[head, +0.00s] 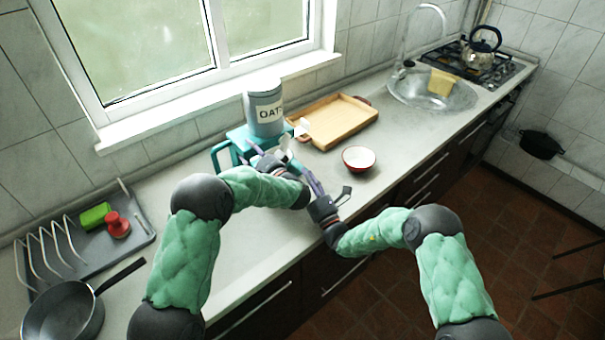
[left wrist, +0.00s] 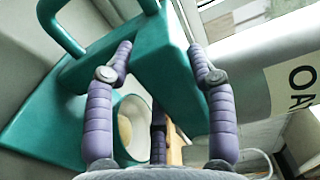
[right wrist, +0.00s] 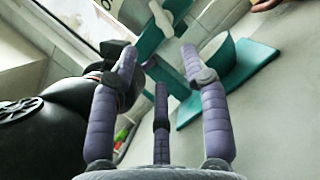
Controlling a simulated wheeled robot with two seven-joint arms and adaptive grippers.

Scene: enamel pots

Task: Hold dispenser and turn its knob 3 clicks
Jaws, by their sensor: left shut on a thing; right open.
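The dispenser is a grey canister labelled OATS (head: 264,108) on a teal stand (head: 240,134), upright on the counter by the window. My left gripper (head: 262,154) is shut on the stand's teal block (left wrist: 165,75), with a finger on each side. A teal loop handle (left wrist: 68,22) and a round white-rimmed opening show beside it. My right gripper (head: 308,176) is open and empty, in front of the stand. In the right wrist view a small white piece (right wrist: 160,17), perhaps the knob, shows beyond the open fingers (right wrist: 159,56). The gripper's exact gap to it is unclear.
A wooden tray (head: 335,136) stands right of the dispenser, with a red bowl (head: 358,158) in front of it. A grey dish rack (head: 135,232) and a frying pan (head: 66,312) are at the left. The sink (head: 455,98) and stove are far right.

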